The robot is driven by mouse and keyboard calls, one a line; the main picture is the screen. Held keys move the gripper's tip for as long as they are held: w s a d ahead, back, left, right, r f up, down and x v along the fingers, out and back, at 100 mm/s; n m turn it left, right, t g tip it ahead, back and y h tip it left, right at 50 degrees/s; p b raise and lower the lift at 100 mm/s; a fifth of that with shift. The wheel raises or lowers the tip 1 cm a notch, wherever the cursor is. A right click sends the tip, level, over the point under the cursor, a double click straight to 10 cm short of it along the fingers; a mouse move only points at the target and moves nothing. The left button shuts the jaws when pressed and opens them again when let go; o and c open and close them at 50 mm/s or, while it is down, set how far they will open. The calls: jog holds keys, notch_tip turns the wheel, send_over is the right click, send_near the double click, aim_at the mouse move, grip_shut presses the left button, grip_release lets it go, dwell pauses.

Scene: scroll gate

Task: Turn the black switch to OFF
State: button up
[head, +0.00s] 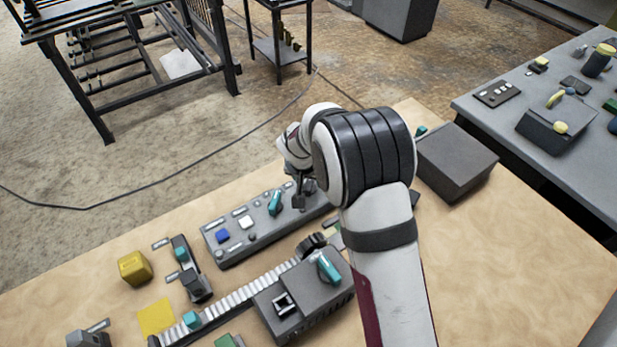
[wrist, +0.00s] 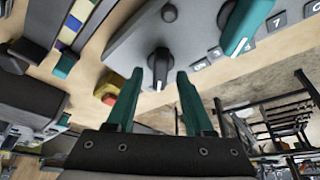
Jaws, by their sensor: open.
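The black switch (wrist: 159,62) is a round knob with a raised grip and a white mark, set on a grey panel. In the wrist view it lies between the tips of my gripper (wrist: 160,76). The two teal fingers are apart, one on each side of the knob, and nothing is held. I cannot tell whether they touch it. In the head view the grey panel (head: 236,254) runs under my wrist. My arm hides its right part, and I cannot make out the black switch there.
A teal knob (wrist: 246,24) sits close beside the black switch; it also shows in the head view (head: 275,203). A red button on a yellow base (wrist: 108,90) is near the left finger. A grey box (head: 456,162) stands right of my arm. A ribbed strip (head: 238,296) runs in front.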

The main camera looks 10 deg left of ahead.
jog(key=v, duration=1.5)
jog(key=shift+s+r, duration=0.25)
jog(key=shift+r, duration=0.1)
jog(key=s+d+r+m+g, duration=0.3)
jog(key=s+d+m, duration=0.1)
jog(key=s+d, duration=1.25)
jog(key=s+f+m+g+y, duration=0.1)
jog(key=s+f, duration=0.1)
jog(key=s, duration=0.9)
jog(key=shift+s+d+g+y, duration=0.25)
jog(key=shift+s+g+y, duration=0.05)
jog(key=shift+s+y, duration=0.1)
